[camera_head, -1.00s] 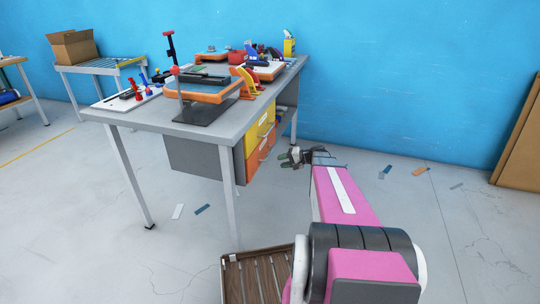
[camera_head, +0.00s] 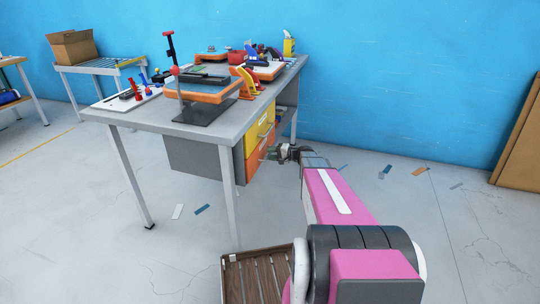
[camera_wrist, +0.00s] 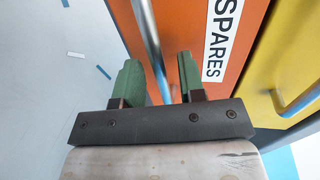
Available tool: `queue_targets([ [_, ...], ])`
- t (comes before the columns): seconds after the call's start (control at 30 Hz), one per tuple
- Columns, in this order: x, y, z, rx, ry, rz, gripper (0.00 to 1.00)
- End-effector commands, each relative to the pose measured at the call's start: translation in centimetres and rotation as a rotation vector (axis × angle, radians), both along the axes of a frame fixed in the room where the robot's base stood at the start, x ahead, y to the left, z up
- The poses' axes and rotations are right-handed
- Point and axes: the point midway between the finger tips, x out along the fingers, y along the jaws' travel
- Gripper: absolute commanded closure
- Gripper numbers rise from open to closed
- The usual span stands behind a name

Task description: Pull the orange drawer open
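The orange drawer (camera_head: 254,160) is the lower drawer in the grey desk's drawer unit, below a yellow drawer (camera_head: 258,131). In the wrist view the orange drawer front (camera_wrist: 181,27) carries a white "SPARES" label (camera_wrist: 219,40) and a metal bar handle (camera_wrist: 151,48). My gripper (camera_head: 275,154) is at the drawer front in the head view. In the wrist view my gripper (camera_wrist: 160,80) has its two green fingers apart, with the lower end of the handle between them. I cannot tell whether the fingers touch the handle. The drawer looks closed.
The grey desk (camera_head: 230,122) holds several fixtures and tools. A desk leg (camera_head: 229,190) stands left of the drawers. A wooden slatted crate (camera_head: 232,275) is on the floor in front. The floor right of the desk is mostly free, with scattered scraps.

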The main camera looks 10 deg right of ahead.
Motion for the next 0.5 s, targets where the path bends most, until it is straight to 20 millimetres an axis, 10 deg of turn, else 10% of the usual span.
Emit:
queue_targets([
  [0.4, 0.44, 0.86, -0.18, 0.0, 0.0, 0.001, 0.63],
  [0.5, 0.44, 0.84, -0.18, 0.0, 0.0, 0.001, 0.89],
])
